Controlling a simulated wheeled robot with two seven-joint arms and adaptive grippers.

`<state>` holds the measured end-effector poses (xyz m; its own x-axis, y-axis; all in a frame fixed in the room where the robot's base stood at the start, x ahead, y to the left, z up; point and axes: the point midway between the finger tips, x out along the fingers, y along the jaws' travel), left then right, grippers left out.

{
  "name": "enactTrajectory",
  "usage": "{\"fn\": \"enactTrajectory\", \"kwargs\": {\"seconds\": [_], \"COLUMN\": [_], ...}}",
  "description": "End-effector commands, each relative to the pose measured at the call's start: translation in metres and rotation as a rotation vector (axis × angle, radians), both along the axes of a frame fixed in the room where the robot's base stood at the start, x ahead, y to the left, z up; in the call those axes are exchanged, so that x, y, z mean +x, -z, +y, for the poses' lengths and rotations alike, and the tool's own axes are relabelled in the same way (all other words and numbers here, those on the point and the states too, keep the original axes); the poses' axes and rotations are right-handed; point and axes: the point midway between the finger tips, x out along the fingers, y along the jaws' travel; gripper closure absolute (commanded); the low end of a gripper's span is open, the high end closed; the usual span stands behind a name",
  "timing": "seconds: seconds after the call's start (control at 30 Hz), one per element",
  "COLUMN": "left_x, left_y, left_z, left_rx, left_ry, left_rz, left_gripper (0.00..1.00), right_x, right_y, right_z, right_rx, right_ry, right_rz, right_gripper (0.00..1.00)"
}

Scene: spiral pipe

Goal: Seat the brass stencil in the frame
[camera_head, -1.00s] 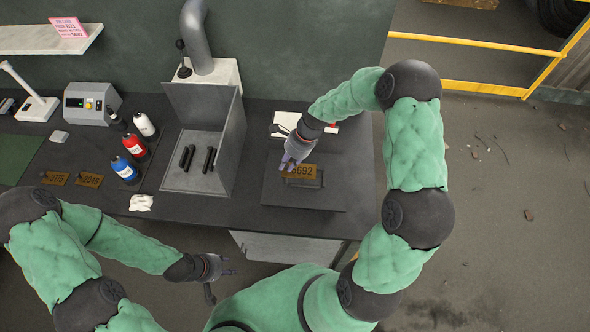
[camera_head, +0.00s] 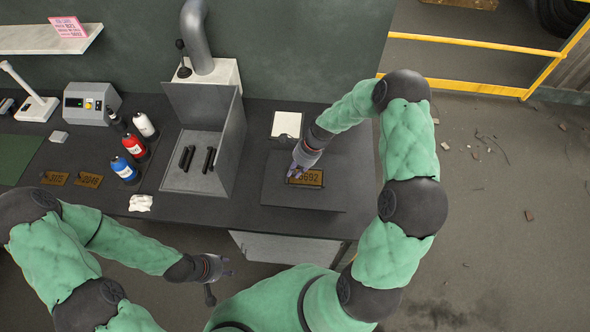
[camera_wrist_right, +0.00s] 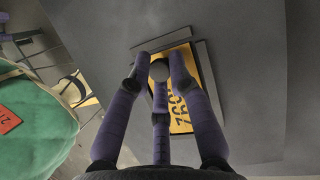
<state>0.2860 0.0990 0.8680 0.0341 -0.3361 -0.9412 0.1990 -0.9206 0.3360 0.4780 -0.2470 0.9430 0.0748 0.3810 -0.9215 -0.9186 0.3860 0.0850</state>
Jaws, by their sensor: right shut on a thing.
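The brass stencil (camera_head: 314,178), with dark digits cut in it, lies over the dark frame (camera_head: 306,187) on the grey plate. In the right wrist view the stencil (camera_wrist_right: 180,122) shows between the dark bars of the frame (camera_wrist_right: 208,72), its edges close to them. I cannot tell whether it lies fully flat. My right gripper (camera_head: 297,170) is shut on the stencil; in the right wrist view its three purple fingers (camera_wrist_right: 160,68) close around a round knob on it. My left gripper (camera_head: 226,268) is open and empty, in front of the bench edge.
The grey plate (camera_head: 275,193) is otherwise bare. A metal box (camera_head: 228,135) stands left of it, and a white sheet (camera_head: 286,124) lies behind. Two other brass stencils (camera_head: 89,180) (camera_head: 55,178) lie at the left beside several bottles (camera_head: 133,146).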

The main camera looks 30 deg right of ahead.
Motion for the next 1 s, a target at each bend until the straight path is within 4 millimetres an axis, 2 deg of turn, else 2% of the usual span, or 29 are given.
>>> {"fn": "enactTrajectory", "kwargs": {"seconds": [0.07,0.1,0.13,0.17,0.47,0.63,1.0], "left_x": [0.0,0.0,0.0,0.0,0.0,0.0,0.0], "left_y": [0.002,0.001,0.001,0.001,0.001,-0.001,-0.004], "left_z": [0.0,0.0,0.0,0.0,0.0,0.0,0.0], "left_rx": [0.0,0.0,0.0,0.0,0.0,0.0,0.0], "left_ry": [0.0,0.0,0.0,0.0,0.0,0.0,0.0], "left_rz": [0.0,0.0,0.0,0.0,0.0,0.0,0.0], "left_gripper": [0.6,0.6,0.6,0.6,0.6,0.6,0.6], "right_x": [0.0,0.0,0.0,0.0,0.0,0.0,-0.005], "right_y": [0.003,0.003,0.002,0.002,0.002,-0.009,-0.073], "right_z": [0.0,0.0,0.0,0.0,0.0,-0.003,-0.03], "right_rx": [0.0,0.0,0.0,0.0,0.0,-0.001,-0.001], "right_ry": [0.001,0.0,0.0,0.0,0.0,0.001,0.002], "right_rz": [0.001,0.001,0.001,0.001,0.001,-0.003,-0.003], "right_gripper": [1.0,0.68,0.6,0.56,0.56,0.56,0.56]}}
